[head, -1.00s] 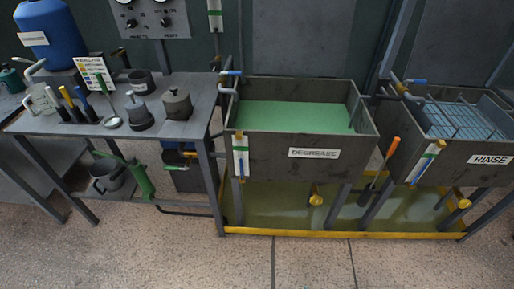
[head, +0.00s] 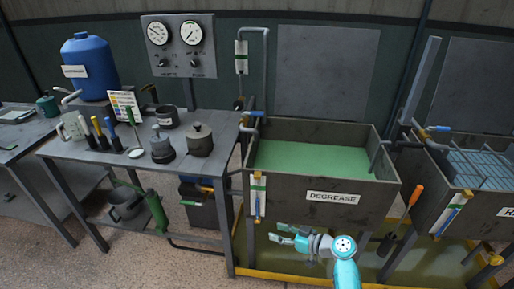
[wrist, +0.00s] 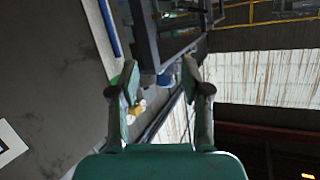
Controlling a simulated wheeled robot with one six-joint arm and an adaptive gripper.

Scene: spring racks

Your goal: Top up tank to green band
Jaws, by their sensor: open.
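The degrease tank (head: 290,195) is a grey box holding green liquid (head: 312,158). The rinse tank (head: 440,190) is at the right edge. My turquoise gripper (head: 287,236) is open and empty, in front of the degrease tank and below its label. In the wrist view my open fingers (wrist: 160,66) have nothing between them; a grey wall fills the left, with a blue strip (wrist: 107,28).
A bench (head: 85,160) at left carries a blue drum (head: 88,75), a jug, several handled tools and metal cans. A gauge panel (head: 180,45) stands behind. A yellow-edged tray lies under the tanks.

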